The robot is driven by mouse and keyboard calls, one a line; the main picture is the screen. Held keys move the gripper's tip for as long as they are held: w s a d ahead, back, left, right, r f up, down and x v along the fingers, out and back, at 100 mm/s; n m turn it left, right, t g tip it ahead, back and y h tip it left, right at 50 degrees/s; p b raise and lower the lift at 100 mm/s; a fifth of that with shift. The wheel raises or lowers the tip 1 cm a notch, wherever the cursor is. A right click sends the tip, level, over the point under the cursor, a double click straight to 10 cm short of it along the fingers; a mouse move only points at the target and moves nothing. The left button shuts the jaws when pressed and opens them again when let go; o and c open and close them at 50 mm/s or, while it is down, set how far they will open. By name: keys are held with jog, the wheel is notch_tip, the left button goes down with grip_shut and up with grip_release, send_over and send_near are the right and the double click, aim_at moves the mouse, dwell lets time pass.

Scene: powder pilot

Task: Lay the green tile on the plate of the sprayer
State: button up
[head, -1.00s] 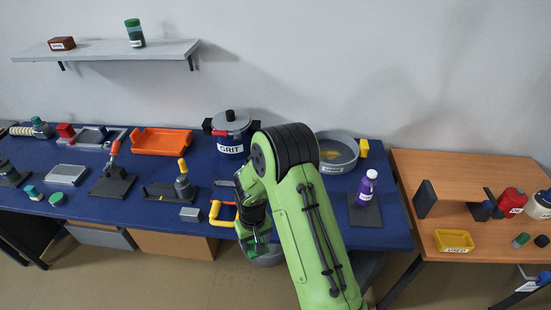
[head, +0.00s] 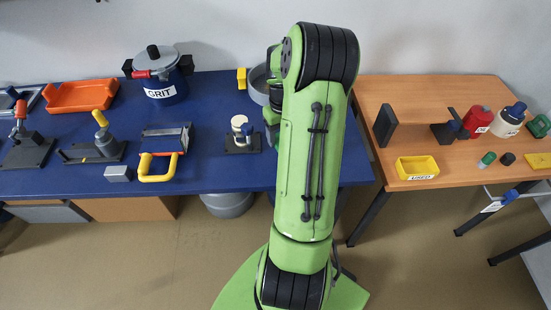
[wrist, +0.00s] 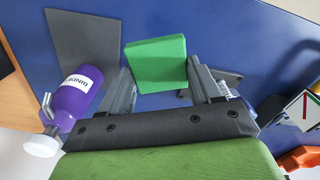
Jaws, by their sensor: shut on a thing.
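My gripper (wrist: 157,88) is shut on the green tile (wrist: 157,62), which sits between its two fingers in the wrist view. The tile is over the blue table. A purple bottle (wrist: 75,100) with a white label and pale cap is left of the gripper, apart from the tile. A dark grey plate (wrist: 83,42) lies beside the bottle, up and left of the tile; this looks like the sprayer and its plate. In the head view my arm hides the tile, the bottle and that plate.
On the blue table (head: 215,95) stand the GRIT pot (head: 160,80), a grey pan (head: 259,88) partly behind my arm, and a dark stand with a cream disc (head: 241,130). A wooden table (head: 375,95) at right holds a yellow tray (head: 417,168).

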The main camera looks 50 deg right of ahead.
notch_tip(320, 180, down, 9)
jog(key=shift+r+b, duration=0.15)
jog(key=shift+b, duration=0.65)
jog(key=shift+a, duration=0.1)
jog(key=o, duration=1.1)
